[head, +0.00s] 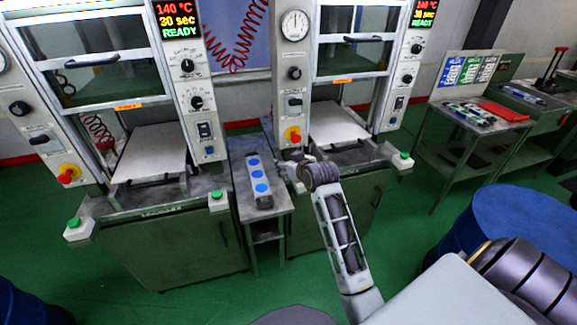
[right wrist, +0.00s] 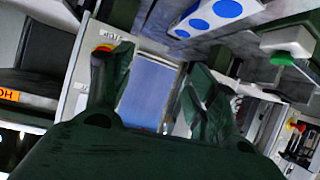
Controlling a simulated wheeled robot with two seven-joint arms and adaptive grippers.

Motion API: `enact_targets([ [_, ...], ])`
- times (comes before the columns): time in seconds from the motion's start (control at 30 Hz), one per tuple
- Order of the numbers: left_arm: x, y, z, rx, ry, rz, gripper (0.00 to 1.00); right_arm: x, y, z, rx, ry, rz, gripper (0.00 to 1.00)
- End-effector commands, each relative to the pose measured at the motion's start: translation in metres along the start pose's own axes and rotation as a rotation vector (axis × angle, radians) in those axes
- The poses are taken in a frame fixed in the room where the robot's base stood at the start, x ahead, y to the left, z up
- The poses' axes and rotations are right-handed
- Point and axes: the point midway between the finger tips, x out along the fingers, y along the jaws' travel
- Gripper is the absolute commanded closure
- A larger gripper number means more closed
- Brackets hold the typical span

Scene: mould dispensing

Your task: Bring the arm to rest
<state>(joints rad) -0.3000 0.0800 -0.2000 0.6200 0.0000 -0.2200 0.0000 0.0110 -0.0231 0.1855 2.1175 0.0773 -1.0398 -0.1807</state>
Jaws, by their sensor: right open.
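My right arm reaches in from the lower right in the head view. Its gripper (head: 290,170) is beside the narrow table between the two presses, partly hidden by my wrist. In the right wrist view the right gripper (right wrist: 160,70) has its two dark fingers apart, with nothing between them. A grey mould with three blue round spots (head: 259,174) lies on the narrow table, left of the gripper and apart from it. The mould also shows at the top of the right wrist view (right wrist: 222,12). My left gripper is in neither view.
Two presses with READY displays (head: 178,33) stand behind, each with a light platen (head: 146,153). Green buttons (head: 216,201) stick out at their front corners. A blue drum (head: 520,225) stands at right. A bench with tools and a red item (head: 503,111) is at back right.

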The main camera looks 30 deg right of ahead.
Motion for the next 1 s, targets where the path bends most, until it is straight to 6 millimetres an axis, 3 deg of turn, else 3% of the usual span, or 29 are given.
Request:
enact_targets([
  [0.77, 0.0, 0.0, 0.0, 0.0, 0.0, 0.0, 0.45, 0.001, -0.003, 0.008, -0.004, -0.016, -0.004, 0.42],
  [1.0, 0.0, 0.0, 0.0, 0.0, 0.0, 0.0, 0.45, -0.006, -0.013, 0.029, -0.019, -0.066, -0.017, 0.42],
])
